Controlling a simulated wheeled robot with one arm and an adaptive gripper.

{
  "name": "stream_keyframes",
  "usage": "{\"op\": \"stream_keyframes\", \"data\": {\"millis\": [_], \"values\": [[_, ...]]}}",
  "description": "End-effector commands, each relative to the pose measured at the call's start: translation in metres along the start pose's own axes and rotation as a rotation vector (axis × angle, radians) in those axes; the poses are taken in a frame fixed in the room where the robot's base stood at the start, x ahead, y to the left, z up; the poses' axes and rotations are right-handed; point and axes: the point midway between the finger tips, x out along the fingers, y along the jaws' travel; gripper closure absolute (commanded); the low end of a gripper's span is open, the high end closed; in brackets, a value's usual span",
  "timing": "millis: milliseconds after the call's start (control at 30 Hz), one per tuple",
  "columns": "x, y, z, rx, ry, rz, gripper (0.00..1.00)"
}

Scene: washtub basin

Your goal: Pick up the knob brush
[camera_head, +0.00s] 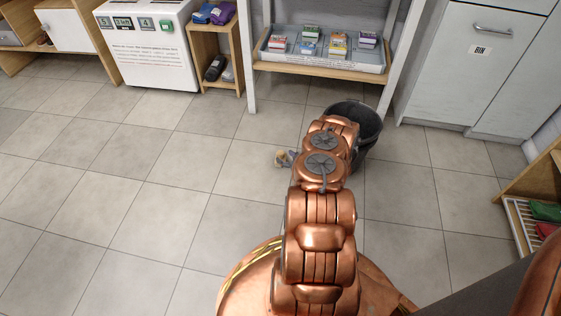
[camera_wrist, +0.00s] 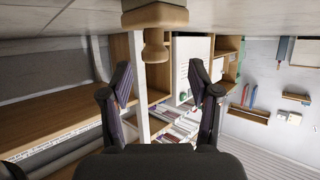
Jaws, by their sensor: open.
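The knob brush (camera_wrist: 156,42) appears to be the wooden piece at the top centre of the wrist view. Its rounded knob points down in the picture, and its wide wooden body meets a dark part at the pale surface along the top. My gripper (camera_wrist: 160,78) is open, its two dark fingers spread left and right in the wrist view. The knob lies between the fingertips in the picture and seems beyond them; no contact shows. In the head view my copper arm hides most of the gripper area. A small grey and yellowish thing (camera_head: 284,158) beside the arm is too small to identify.
A dark bucket (camera_head: 362,128) stands right beside the arm. Behind it is a shelf with a grey tray (camera_head: 350,66) of small packets. A white machine (camera_head: 148,50) and a grey cabinet (camera_head: 460,75) flank it. The tiled floor at left is clear.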

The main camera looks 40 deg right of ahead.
Motion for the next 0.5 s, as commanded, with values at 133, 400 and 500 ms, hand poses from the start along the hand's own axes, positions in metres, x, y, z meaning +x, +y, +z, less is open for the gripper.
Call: {"op": "stream_keyframes", "data": {"millis": [133, 400, 500], "values": [[0.008, 0.001, 0.001, -0.001, 0.0, 0.0, 0.38], [0.038, 0.006, 0.0, -0.002, 0.003, 0.0, 0.38], [0.05, 0.006, -0.002, -0.003, 0.003, 0.0, 0.38]]}}
